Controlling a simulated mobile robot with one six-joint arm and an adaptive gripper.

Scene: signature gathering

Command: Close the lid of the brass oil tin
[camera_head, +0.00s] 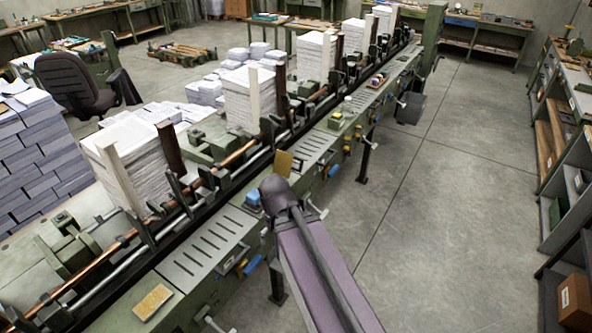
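A small brass-coloured square panel (283,162) stands tilted up at the machine's front edge, just beyond the end of my arm. It looks like the raised lid of the oil tin. The tin's body is not clearly visible, as my arm's dark rounded joint covers the spot just below the panel. My mauve arm reaches in from the bottom right up to that spot. My gripper cannot be made out and seems hidden behind the joint. I cannot tell whether anything touches the panel.
The long green gathering machine (205,238) runs diagonally, with paper stacks (250,97) along it. A blue item (252,198) lies left of my arm joint. A yellow pad (152,302) lies at lower left. Open floor (430,210) lies right, before shelves (558,160).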

